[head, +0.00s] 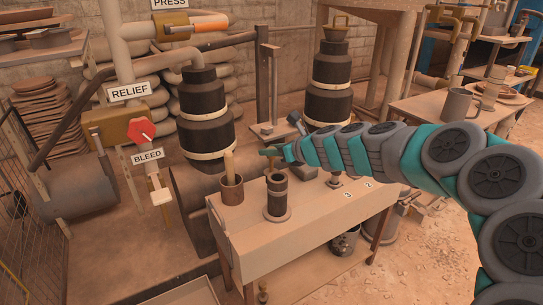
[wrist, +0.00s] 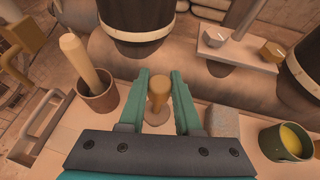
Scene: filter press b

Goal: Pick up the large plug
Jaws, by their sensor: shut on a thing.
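The large plug (wrist: 158,92) shows in the wrist view as a tan, upright piece with a rounded top and a wider, paler round part below. My gripper (wrist: 159,82) has its two teal fingers on either side of it and is shut on it. The fingers hide part of its sides.
On the bench (head: 300,232), a brown cup (head: 232,192) with a wooden handle stands left of a dark cylinder on a round foot (head: 277,195). A grey block (wrist: 222,121) and a cup with yellow contents (wrist: 286,141) are to the right. Large dark vessels (head: 205,110) stand behind.

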